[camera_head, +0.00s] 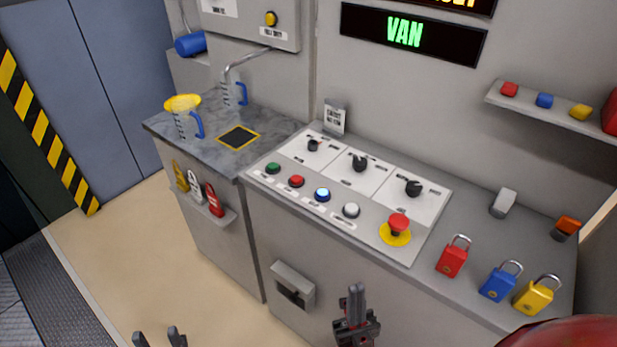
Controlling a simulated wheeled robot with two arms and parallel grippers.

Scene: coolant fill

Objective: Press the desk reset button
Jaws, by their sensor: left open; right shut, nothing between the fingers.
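The desk's control panel (385,190) carries a row of round buttons along its front edge. From left they are a green button (273,168), a red button (297,181), a lit blue button (322,194) and a white button (351,210). Their labels are too small to read, so I cannot tell which is marked reset. A red mushroom button (398,224) on a yellow base is at the right end. My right gripper (356,290) is shut and empty, in front of the desk and below the white button. My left gripper (159,336) is open and empty at the bottom edge.
Red (452,259), blue (498,284) and yellow (535,297) padlocks are on the desk's right part. Three dark knobs stand behind the buttons. A counter (215,125) at left holds jugs, one with a yellow funnel (183,103). The floor before it is clear.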

